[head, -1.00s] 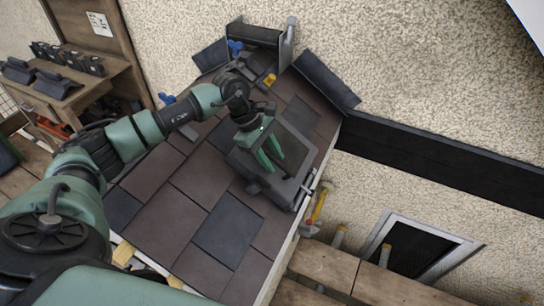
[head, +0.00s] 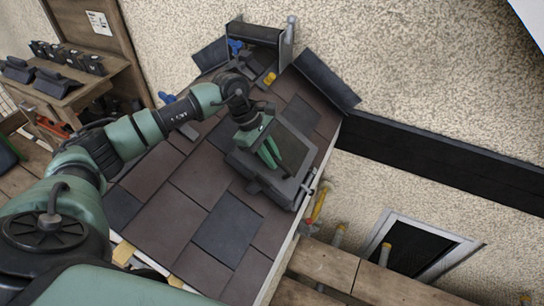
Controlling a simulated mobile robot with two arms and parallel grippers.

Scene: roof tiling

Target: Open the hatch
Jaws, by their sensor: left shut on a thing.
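The hatch (head: 291,149) is a dark grey framed panel set in the tiled roof, right of centre in the head view. It looks closed, lying flat with the roof slope. My left gripper (head: 269,158) has green fingers and reaches down over the hatch's left part, at its lower side. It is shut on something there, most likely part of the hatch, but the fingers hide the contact. My right gripper is not in view.
Brown and dark slate tiles (head: 228,228) cover the roof around the hatch. A hammer (head: 320,203) hangs at the roof's right edge. Wooden planks (head: 335,268) lie below. A workbench (head: 70,95) with dark ridge pieces stands at upper left.

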